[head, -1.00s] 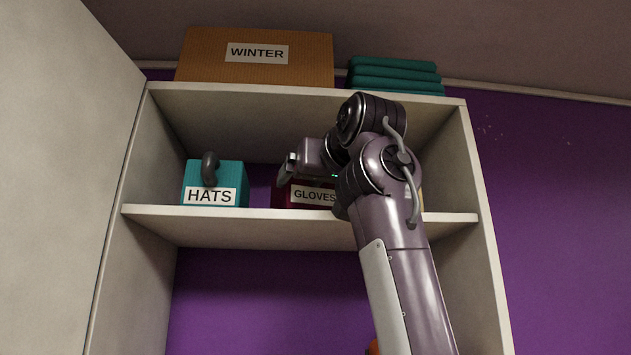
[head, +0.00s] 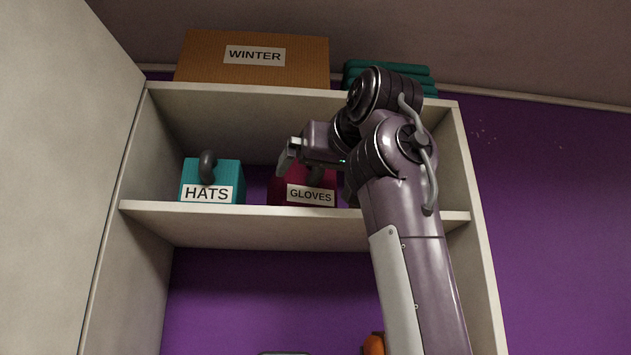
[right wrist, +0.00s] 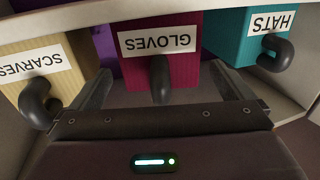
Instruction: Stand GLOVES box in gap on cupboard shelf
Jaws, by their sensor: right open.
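The crimson GLOVES box (head: 287,197) stands upright on the cupboard shelf (head: 300,228), right of the teal HATS box (head: 228,178). In the right wrist view the GLOVES box (right wrist: 195,70) has its dark hook-like handle facing me, between HATS (right wrist: 234,40) and a tan SCARVES box (right wrist: 70,82). My right gripper (head: 284,160) is in front of and slightly above the GLOVES box. In the wrist view its open fingers (right wrist: 165,88) are spread to either side of the handle, with nothing held. My arm hides the shelf's right part in the head view. My left gripper is not in view.
An orange WINTER box (head: 254,70) and folded teal cloths (head: 410,72) lie on top of the cupboard. An open door (head: 60,170) stands at left. An orange thing (head: 373,345) shows low down, partly hidden by my arm.

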